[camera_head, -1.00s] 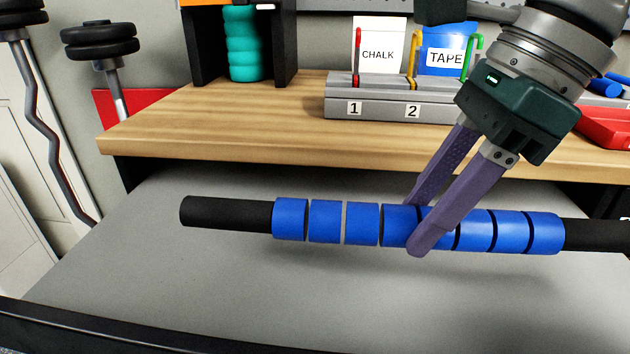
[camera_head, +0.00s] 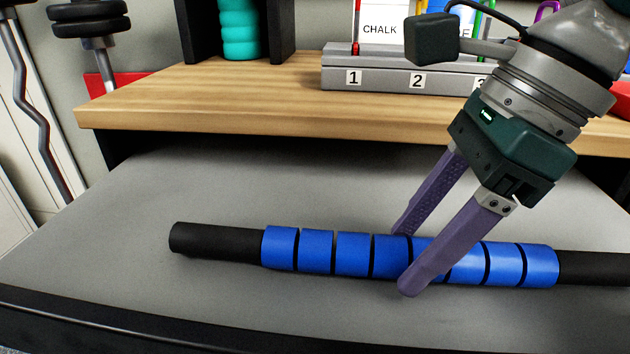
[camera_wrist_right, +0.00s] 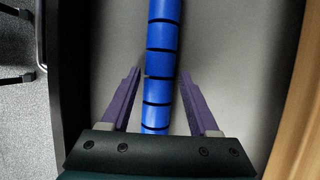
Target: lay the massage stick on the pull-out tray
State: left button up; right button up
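The massage stick (camera_head: 315,251) has blue rollers and black handles. It lies lengthwise across the grey pull-out tray (camera_head: 220,190) and appears to rest on its surface, with its shadow close beneath. Its right end runs out of the head view. My right gripper (camera_head: 404,262) is around the blue rollers, one finger on each side. In the right wrist view, the fingers (camera_wrist_right: 160,72) stand apart with the stick (camera_wrist_right: 161,62) between them, and a narrow gap shows at the left finger. My left gripper is not in view.
The wooden bench top (camera_head: 220,105) overhangs the back of the tray. On it are a grey numbered rack (camera_head: 385,80) with a chalk packet (camera_head: 380,28), and a teal bottle (camera_head: 240,30) in a black stand. The tray's dark front edge (camera_head: 150,325) is near. Barbells (camera_head: 90,20) stand at left.

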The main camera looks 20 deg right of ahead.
jog(key=shift+o, duration=0.6)
jog(key=shift+r, duration=0.1)
jog(key=p+v, duration=0.2)
jog(key=v, duration=1)
jog(key=shift+a, duration=0.1)
